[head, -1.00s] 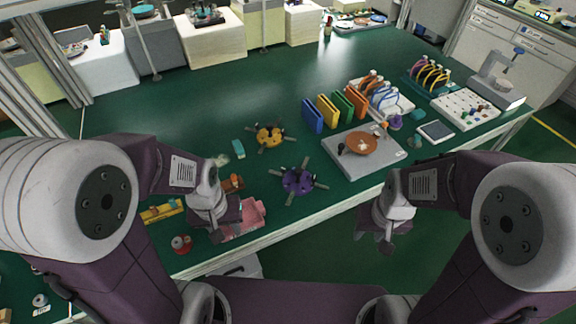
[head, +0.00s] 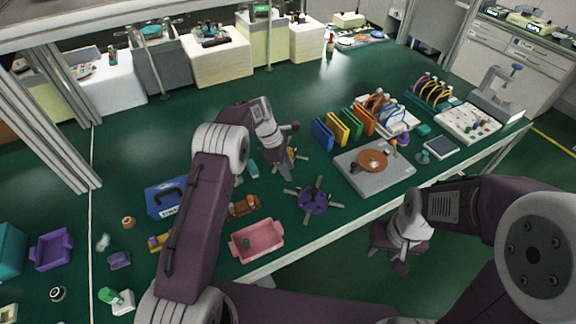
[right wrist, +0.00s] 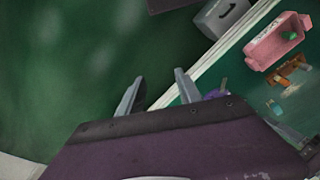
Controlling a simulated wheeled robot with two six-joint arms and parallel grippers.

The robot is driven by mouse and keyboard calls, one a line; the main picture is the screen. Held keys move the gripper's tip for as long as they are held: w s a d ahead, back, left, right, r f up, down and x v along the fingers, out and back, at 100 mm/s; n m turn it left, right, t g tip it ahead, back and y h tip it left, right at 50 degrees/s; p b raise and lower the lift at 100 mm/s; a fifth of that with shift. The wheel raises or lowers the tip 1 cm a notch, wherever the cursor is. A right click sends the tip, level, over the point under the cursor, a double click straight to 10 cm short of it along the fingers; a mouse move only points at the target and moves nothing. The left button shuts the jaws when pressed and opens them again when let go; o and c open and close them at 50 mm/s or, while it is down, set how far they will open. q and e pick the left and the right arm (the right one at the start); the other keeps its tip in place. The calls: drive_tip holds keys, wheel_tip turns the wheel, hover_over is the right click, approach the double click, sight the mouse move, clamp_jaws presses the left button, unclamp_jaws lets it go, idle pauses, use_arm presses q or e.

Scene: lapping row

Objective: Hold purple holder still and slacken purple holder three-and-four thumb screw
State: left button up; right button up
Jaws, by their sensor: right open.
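The purple holder (head: 314,201), a round body with several grey arms sticking out, lies on the green table near its front edge. A sliver of purple, probably the same holder, shows behind the fingers in the right wrist view (right wrist: 215,94). I cannot tell its thumb screws apart. My left gripper (head: 287,168) is over the table, behind and left of the purple holder and apart from it, in front of the yellow holder (head: 301,153); its finger gap is unclear. My right gripper (right wrist: 160,88) is open and empty, off the table's front edge, right of the purple holder.
A pink bin (head: 257,241) stands left of the purple holder. A grey plate with an orange disc (head: 372,160) lies to the right, with coloured upright slabs (head: 338,130) behind. A blue box (head: 170,195) is at the left. The table's back middle is clear.

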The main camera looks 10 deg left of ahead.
drive_tip(key=shift+o, duration=0.2)
drive_tip(key=shift+w+d+r, duration=0.1)
drive_tip(key=shift+w+r, duration=0.05)
drive_tip(key=w+r+t, duration=0.2)
drive_tip(key=w+r, duration=0.1)
drive_tip(key=w, duration=0.5)
drive_tip(key=n+y, duration=0.1)
drive_tip(key=n, duration=0.4)
hover_over(315, 190)
drive_tip(key=s, duration=0.2)
wheel_tip(315, 190, down, 10)
drive_tip(key=x, duration=0.6)
drive_tip(key=d+x, duration=0.1)
drive_tip(key=x, duration=0.2)
drive_tip(key=shift+s+a+f, duration=0.15)
drive_tip(key=shift+s+f, duration=0.05)
drive_tip(key=shift+f, duration=0.05)
